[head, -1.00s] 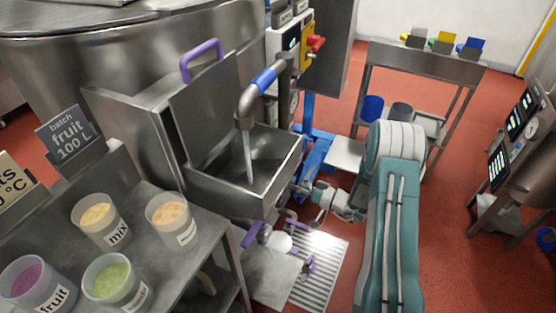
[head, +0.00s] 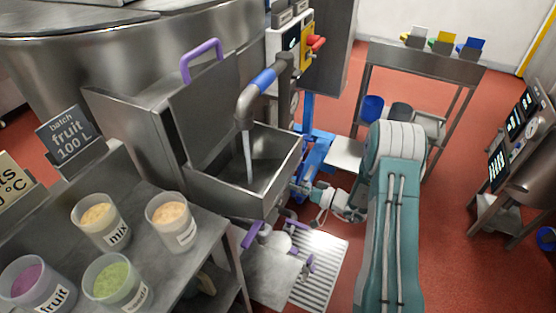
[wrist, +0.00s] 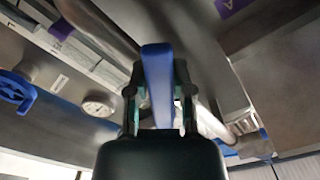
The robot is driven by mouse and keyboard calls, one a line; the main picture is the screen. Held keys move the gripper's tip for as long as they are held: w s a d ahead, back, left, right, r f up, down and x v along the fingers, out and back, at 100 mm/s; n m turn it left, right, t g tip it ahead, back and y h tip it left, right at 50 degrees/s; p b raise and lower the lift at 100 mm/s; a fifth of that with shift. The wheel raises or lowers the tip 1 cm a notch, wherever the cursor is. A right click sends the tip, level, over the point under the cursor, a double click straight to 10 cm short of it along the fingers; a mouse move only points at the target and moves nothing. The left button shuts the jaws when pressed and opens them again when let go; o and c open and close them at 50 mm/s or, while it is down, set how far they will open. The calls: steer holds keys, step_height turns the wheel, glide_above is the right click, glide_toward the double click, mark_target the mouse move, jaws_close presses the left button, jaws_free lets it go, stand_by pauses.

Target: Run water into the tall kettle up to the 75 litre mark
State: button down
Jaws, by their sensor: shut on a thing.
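The big steel kettle (head: 110,55) stands at the upper left; its level mark is not readable. A grey spout with a blue band (head: 262,82) bends over the open steel hopper box (head: 225,192) attached at its front. A pale stream of water (head: 248,160) falls from the spout into the box. My gripper (head: 305,188) is low beside the right side of the box, partly hidden by my arm. In the wrist view my gripper (wrist: 158,105) is shut on an upright blue handle (wrist: 157,75).
A bench (head: 195,250) with several labelled tubs and a "batch fruit 100 L" sign (head: 70,138) is at the left. A control box with a red knob (head: 316,43) is above. A steel rack (head: 425,60) stands behind.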

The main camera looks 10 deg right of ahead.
stand_by(0.3)
steer(key=shift+s+a+r+m, duration=0.15)
steer(key=shift+s+r+m, duration=0.1)
steer(key=shift+m, duration=0.35)
steer(key=shift+s+a+r+m, duration=0.15)
steer(key=shift+r+m, duration=0.05)
steer(key=shift+m, duration=0.4)
steer(key=shift+s+a+r+m, duration=0.15)
steer(key=shift+s+r+m, duration=0.2)
steer(key=shift+m, duration=0.55)
steer(key=shift+w, duration=0.1)
stand_by(3.8)
stand_by(1.0)
